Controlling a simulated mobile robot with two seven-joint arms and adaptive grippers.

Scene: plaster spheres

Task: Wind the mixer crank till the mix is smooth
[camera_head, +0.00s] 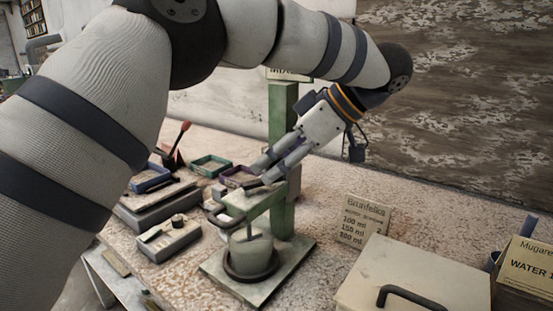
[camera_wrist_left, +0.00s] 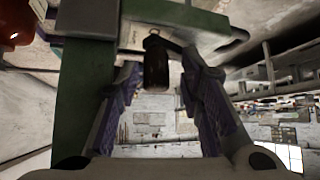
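The mixer has a green post (camera_head: 282,110), a green base plate (camera_head: 292,268) and a head arm reaching out over a pale cup (camera_head: 250,252). The cup sits in a dark ring on the plate; the mix inside cannot be made out. The dark crank handle (camera_wrist_left: 157,64) shows in the left wrist view, between the fingers of my left gripper (camera_wrist_left: 160,72). There are visible gaps beside the handle, so the fingers are open around it. In the head view my left gripper (camera_head: 264,172) is at the mixer's top. My right gripper is not in view.
A lidded box (camera_head: 410,275) with a dark handle stands front right, beside a labelled water box (camera_head: 530,270). A recipe card (camera_head: 363,218) stands behind it. A grey scale (camera_head: 168,240) and small coloured trays (camera_head: 211,166) lie left of the mixer.

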